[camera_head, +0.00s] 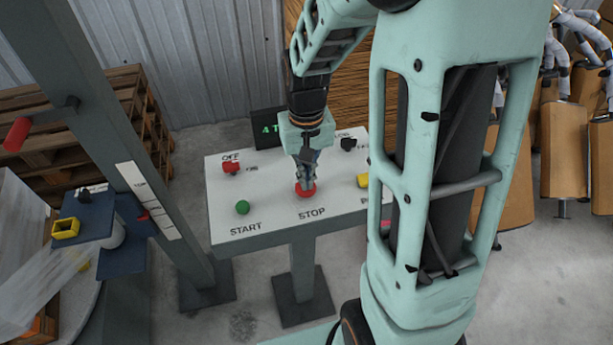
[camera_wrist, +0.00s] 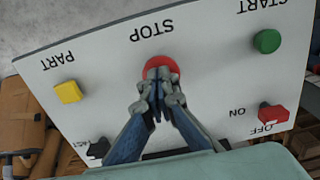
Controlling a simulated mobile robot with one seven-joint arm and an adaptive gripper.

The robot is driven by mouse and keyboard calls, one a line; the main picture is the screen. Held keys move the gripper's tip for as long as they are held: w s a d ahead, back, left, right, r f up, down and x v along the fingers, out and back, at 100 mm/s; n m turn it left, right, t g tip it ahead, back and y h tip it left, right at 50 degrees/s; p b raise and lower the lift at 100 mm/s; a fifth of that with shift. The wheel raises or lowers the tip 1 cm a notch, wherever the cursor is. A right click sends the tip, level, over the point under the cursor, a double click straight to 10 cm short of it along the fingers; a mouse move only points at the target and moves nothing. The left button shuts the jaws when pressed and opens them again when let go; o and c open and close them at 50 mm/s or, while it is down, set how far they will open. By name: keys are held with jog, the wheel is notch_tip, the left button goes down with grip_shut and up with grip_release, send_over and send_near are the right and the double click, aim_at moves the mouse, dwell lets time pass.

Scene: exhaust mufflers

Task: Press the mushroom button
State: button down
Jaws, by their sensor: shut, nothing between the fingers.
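The red mushroom button (camera_head: 305,190) sits above the STOP label on a white control panel (camera_head: 270,219). My gripper (camera_head: 305,186) points down over it, shut and empty, with its fingertips at the button's top. In the wrist view the fingertips (camera_wrist: 161,73) overlap the red button (camera_wrist: 152,66) and hide part of it. They look in contact or very close; I cannot tell whether the button is pushed in.
A green START button (camera_head: 242,207) is left of the red one, and a yellow button (camera_head: 362,181) is right. A red OFF/ON switch (camera_head: 231,167) and a black switch (camera_head: 347,144) sit farther back. A small display (camera_head: 268,127) stands at the panel's rear edge.

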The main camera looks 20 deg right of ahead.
notch_tip(320, 180, up, 13)
jog(key=shift+f, duration=0.15)
jog(key=shift+w, duration=0.15)
